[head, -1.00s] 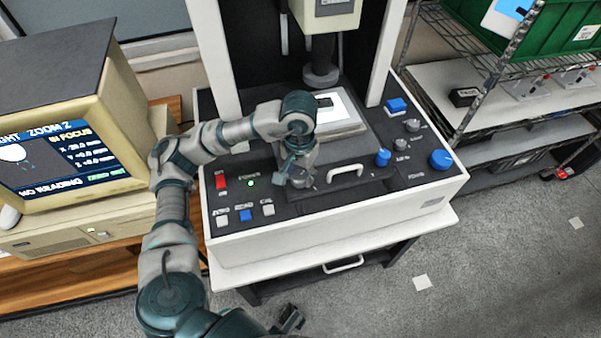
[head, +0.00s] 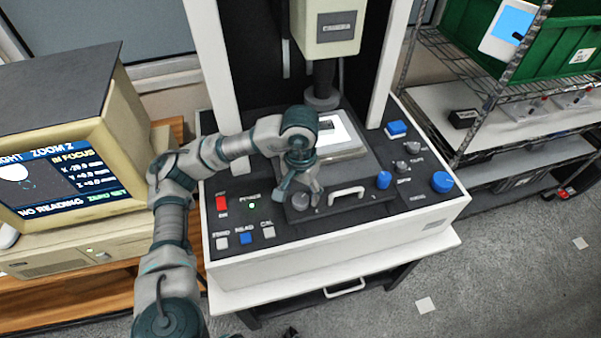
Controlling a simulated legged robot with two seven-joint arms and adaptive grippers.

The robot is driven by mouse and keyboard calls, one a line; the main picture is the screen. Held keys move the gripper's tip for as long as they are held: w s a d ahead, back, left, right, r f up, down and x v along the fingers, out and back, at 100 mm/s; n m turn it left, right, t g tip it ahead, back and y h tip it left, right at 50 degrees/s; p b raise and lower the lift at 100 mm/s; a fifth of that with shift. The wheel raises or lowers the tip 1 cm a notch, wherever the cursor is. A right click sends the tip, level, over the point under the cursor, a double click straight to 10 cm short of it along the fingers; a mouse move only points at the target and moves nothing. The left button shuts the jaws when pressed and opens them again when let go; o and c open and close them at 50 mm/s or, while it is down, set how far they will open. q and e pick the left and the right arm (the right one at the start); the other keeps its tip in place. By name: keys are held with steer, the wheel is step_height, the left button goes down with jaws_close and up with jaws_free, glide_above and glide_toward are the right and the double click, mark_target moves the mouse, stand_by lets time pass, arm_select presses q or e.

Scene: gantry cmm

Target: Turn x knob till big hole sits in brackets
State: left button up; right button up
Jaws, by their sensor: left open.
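The measuring machine's front panel (head: 340,232) stands in the middle of the head view. My left gripper (head: 301,193) is open and points down at the panel's stage front. Its fingers are around or just above a dark round knob (head: 300,202), left of the white handle (head: 346,194); contact is unclear. A blue knob (head: 384,180) sits right of the handle. Knob labels are too small to read surely. The monitor (head: 60,178) shows X -20.0 mm, Y and Z +0.0 mm, "IN FOCUS" and "NO READING", with a white shape at its left. My right gripper is not seen.
A pale plate (head: 338,133) lies on the stage under the machine's head (head: 328,25). A red switch (head: 222,203) and several buttons are at the panel's left. A large blue knob (head: 441,182) is at the right. A wire shelf with a green bin (head: 560,40) stands right.

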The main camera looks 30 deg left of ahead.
mark_target(300, 197)
arm_select(q)
step_height(300, 197, up, 10)
steer(key=shift+f, duration=0.15)
stand_by(0.7)
